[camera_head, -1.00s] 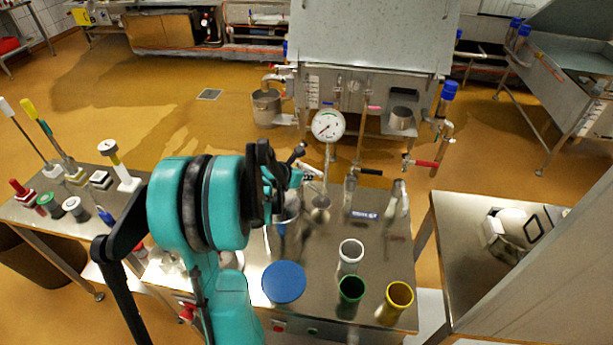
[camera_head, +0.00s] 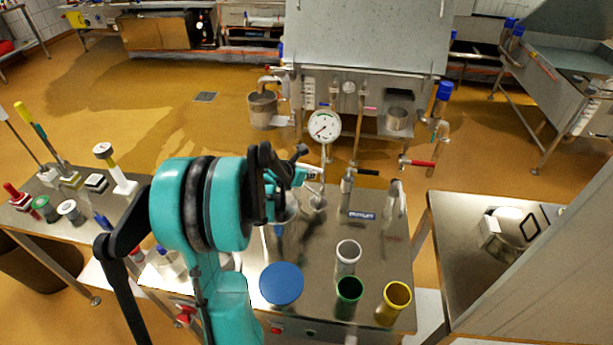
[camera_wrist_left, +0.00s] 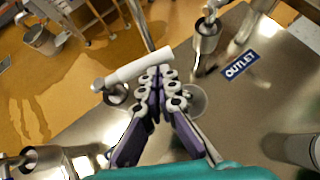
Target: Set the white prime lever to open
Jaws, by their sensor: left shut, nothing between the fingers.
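The white prime lever (camera_wrist_left: 140,68) shows in the left wrist view as a white bar on a metal valve, lying slantwise across the picture just beyond my fingertips. In the head view only a small pale part of it (camera_head: 313,171) shows beside my gripper. My left gripper (camera_head: 302,166) is shut and empty above the steel table, close to the lever. In the wrist view its fingertips (camera_wrist_left: 162,80) meet near the lever's right half. I cannot tell whether they touch it.
A pressure gauge (camera_head: 324,125) stands behind the gripper. A black-handled valve (camera_head: 366,172) and a blue OUTLET label (camera_wrist_left: 242,64) are to the right. A blue disc (camera_head: 282,284), a green cup (camera_head: 349,288) and a yellow cup (camera_head: 396,294) stand at the table's front.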

